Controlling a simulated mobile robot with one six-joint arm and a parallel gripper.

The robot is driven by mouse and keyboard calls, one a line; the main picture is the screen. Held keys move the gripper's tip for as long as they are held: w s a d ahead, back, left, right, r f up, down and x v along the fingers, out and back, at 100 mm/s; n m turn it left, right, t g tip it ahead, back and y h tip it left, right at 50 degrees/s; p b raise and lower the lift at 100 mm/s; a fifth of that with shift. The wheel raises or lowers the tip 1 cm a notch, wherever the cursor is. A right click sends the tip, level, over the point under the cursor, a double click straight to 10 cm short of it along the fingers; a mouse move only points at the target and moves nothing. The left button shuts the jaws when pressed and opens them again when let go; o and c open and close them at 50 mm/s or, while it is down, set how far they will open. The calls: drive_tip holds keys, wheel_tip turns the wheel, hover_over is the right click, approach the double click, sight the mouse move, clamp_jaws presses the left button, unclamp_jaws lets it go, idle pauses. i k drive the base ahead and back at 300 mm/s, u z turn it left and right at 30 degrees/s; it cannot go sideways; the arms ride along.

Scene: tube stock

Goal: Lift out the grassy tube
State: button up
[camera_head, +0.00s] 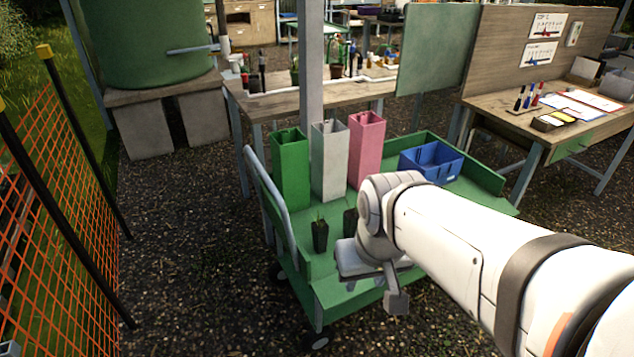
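Two small black plant tubes stand on the deck of the green cart (340,290). The left tube (320,236) is upright, with thin green grass-like shoots. The right tube (349,222) is partly hidden behind my arm, and its plant is hard to make out. Three tall, square, open-topped bins stand behind them: green (291,172), white (329,162) and pink (366,150). Their insides are not clearly visible. My gripper (384,284) hangs over the cart's near part, to the right of the tubes.
A blue crate (431,162) sits on the cart behind my arm. The cart has a grey handle rail (271,205) on its left. A grey post (311,70) rises behind the bins. Orange mesh fencing (65,220) stands at the left, with open gravel between.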

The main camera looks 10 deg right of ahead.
sight(320, 229)
drive_tip(key=i, duration=1)
drive_tip(key=z, duration=0.05)
